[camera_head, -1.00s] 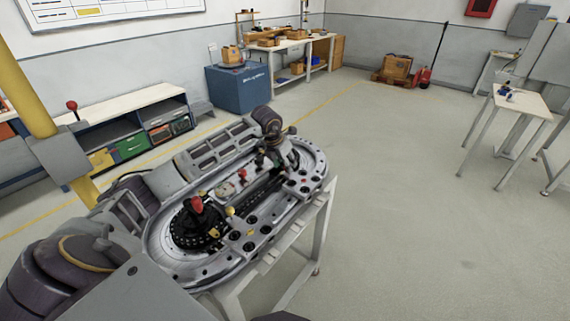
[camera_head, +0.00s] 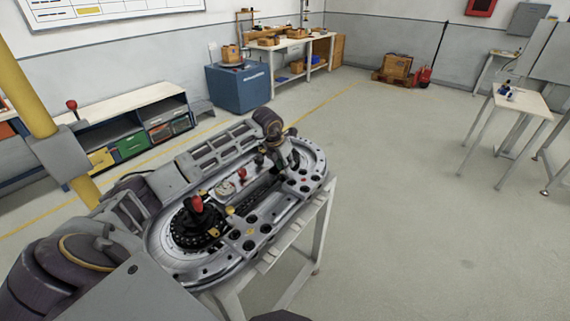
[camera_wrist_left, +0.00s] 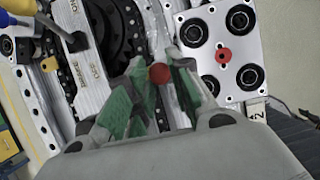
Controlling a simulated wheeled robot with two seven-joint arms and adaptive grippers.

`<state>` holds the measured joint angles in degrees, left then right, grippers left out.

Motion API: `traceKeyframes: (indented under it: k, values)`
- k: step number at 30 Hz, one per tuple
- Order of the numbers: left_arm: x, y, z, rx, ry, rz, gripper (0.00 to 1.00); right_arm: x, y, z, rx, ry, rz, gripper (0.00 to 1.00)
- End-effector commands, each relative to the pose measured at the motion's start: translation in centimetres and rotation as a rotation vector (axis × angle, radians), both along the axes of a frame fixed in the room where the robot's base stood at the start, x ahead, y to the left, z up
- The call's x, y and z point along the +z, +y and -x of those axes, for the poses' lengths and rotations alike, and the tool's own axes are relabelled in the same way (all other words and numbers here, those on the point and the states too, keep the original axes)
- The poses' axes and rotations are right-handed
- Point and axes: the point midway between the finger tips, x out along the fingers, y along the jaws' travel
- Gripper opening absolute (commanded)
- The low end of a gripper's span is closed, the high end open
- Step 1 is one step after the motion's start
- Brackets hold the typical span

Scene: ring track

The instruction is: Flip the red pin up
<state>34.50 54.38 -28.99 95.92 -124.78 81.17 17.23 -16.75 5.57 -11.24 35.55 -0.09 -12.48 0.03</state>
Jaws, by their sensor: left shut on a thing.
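The red pin shows in the left wrist view as a round red head (camera_wrist_left: 160,73) between the green-padded fingers of my left gripper (camera_wrist_left: 157,88). The gripper is shut on it. In the head view my left gripper (camera_head: 263,160) is over the far right part of the grey ring track (camera_head: 205,271), and I cannot make out the pin in its fingers there. My right gripper is in neither view.
A larger red knob on a black base (camera_head: 197,203) stands at the track's near left end. A white plate with black round holes and a red centre (camera_wrist_left: 223,55) lies beside the gripper. Open floor (camera_head: 400,220) lies right of the track table.

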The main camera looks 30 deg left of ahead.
Motion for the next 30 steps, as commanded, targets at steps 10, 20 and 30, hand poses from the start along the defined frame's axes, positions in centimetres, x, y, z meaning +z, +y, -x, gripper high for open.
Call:
traceKeyframes:
  k: [10, 20, 30]
  values:
    - [1.7, 0.0, 0.0, -0.001, -0.001, -0.001, 0.00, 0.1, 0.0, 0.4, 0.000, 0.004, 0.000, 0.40]
    - [2.0, 0.1, -0.1, 0.001, -0.004, 0.000, 0.23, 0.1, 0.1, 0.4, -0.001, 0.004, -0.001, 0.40]
    - [1.9, 0.0, 0.0, 0.001, -0.001, 0.000, 0.44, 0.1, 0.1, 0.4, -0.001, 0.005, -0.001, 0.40]
